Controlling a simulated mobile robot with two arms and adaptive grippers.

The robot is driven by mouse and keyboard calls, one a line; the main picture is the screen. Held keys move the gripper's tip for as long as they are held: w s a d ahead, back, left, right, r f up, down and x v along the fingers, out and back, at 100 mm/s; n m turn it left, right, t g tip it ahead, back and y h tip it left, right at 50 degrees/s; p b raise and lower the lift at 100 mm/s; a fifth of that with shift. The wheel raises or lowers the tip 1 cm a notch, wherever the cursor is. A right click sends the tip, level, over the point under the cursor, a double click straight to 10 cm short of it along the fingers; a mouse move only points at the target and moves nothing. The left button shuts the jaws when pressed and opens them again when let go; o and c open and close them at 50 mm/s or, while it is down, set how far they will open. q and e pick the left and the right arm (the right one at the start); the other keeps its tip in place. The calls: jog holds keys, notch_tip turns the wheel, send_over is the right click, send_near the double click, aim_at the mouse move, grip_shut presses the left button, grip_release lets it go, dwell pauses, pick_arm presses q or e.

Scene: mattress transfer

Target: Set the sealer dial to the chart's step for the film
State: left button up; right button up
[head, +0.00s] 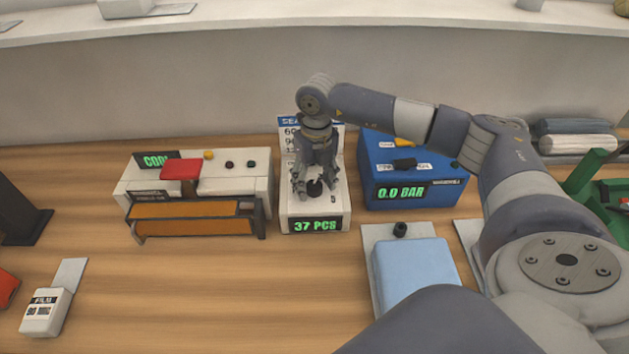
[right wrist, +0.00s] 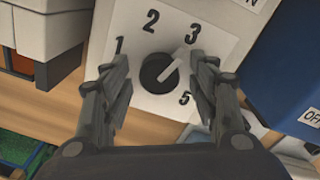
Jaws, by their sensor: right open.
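The black dial (right wrist: 158,73) sits on a white plate (right wrist: 190,15) with printed numbers; 1, 2, 3 and 5 show, and 4 is not visible. The dial's pale pointer is turned up and right, towards the 3. My right gripper (right wrist: 162,85) is open, with one finger on each side of the dial; contact is unclear. In the head view the right gripper (head: 315,190) hangs over the white dial unit. The chart (head: 289,133) behind it is mostly hidden. A white film box (head: 43,315) lies front left; its number is hard to read. My left gripper is out of view.
A white machine with orange bars (head: 190,217) and a "COOL" display stands left of the dial unit. A blue box (head: 412,170) reading "0.0 BAR" stands close on the right. A light blue block (head: 415,272) lies in front right. The front middle table is clear.

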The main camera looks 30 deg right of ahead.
aim_at(316, 183)
jog(key=shift+r, duration=0.2)
notch_tip(316, 183, up, 12)
jog(key=shift+d+f, duration=0.15)
jog(key=shift+f, duration=0.05)
dwell(0.5)
